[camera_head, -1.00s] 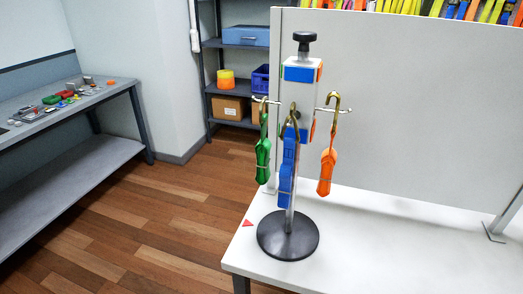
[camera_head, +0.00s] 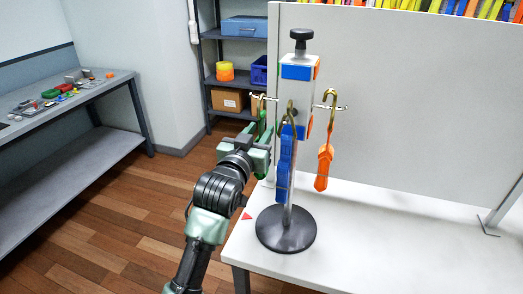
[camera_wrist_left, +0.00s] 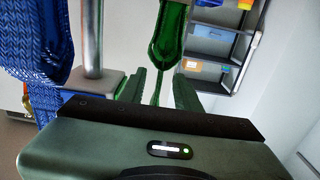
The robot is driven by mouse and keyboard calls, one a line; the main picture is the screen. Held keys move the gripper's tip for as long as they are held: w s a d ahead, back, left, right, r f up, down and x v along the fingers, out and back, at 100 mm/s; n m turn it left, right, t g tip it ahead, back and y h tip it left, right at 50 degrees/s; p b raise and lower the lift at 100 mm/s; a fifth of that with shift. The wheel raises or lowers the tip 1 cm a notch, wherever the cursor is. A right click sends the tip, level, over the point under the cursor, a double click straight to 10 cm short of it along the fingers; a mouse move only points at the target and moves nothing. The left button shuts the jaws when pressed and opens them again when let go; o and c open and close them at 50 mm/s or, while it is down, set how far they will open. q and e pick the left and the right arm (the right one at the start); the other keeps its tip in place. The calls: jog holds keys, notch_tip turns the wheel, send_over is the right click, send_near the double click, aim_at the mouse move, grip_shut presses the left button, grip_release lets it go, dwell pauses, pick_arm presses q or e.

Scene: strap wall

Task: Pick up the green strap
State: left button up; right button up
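The green strap (camera_wrist_left: 169,38) hangs from its brass hook on the left peg of the stand. In the head view my left gripper (camera_head: 263,140) is at the strap and hides most of it. The thicker strap bundle is just beyond the fingertips. I see no clear contact. My right gripper is in neither view.
The blue strap (camera_head: 285,165) hangs in front, close to the right of my left gripper. The orange strap (camera_head: 325,165) hangs on the right peg. The stand's black round base (camera_head: 287,230) rests on the white table (camera_head: 380,235). A grey panel (camera_head: 410,110) stands behind.

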aim_at(264, 127)
pick_arm(q)
jog(key=p+x, duration=0.1)
jog(key=x, duration=0.2)
jog(key=shift+w+d, duration=0.2)
jog(key=shift+w, duration=0.05)
jog(key=shift+w+d+f, duration=0.15)
jog(key=shift+w, duration=0.35)
grip_shut()
jog(key=shift+s, duration=0.1)
dwell(0.7)
